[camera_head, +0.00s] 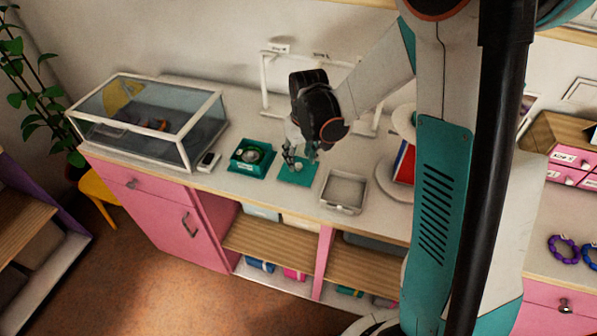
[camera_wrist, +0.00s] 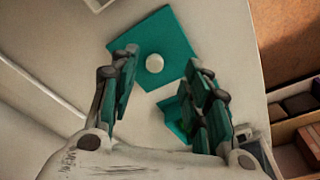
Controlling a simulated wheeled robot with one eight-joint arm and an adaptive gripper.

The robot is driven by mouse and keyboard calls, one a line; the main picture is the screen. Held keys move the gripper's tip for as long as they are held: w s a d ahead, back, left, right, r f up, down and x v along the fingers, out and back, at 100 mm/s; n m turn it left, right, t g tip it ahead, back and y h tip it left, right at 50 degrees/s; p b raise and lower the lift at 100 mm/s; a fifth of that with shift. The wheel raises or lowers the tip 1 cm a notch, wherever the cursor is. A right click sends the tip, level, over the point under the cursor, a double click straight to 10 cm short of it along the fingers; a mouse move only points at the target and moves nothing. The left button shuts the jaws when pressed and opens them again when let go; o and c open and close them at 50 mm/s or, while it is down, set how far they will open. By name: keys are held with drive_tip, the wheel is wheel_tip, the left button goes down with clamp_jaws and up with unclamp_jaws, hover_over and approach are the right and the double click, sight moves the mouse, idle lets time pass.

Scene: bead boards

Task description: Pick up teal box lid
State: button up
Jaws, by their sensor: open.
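The teal box lid is a flat teal square with a round pale knob. It lies on the white counter in the head view (camera_head: 299,176), and also shows in the wrist view (camera_wrist: 172,27). My gripper (camera_wrist: 161,66) is open, its two fingers over the lid with the knob between them, apparently not touching it. In the head view my gripper (camera_head: 298,156) is just above the lid and hides part of it. The teal box (camera_head: 240,164) stands left of the lid with a round item inside. In the wrist view the right finger partly hides the box.
A pale open tray (camera_head: 343,191) is right of the lid. A white frame stands behind. The counter's front edge is close.

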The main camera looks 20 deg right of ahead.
sight(299, 165)
drive_tip(key=f, duration=0.1)
drive_tip(key=w+f+b, duration=0.1)
drive_tip(key=f, duration=0.3)
drive_tip(key=shift+w+d+b, duration=0.1)
drive_tip(key=shift+w+b, duration=0.25)
drive_tip(key=shift+w, duration=0.05)
drive_tip(key=c, duration=1)
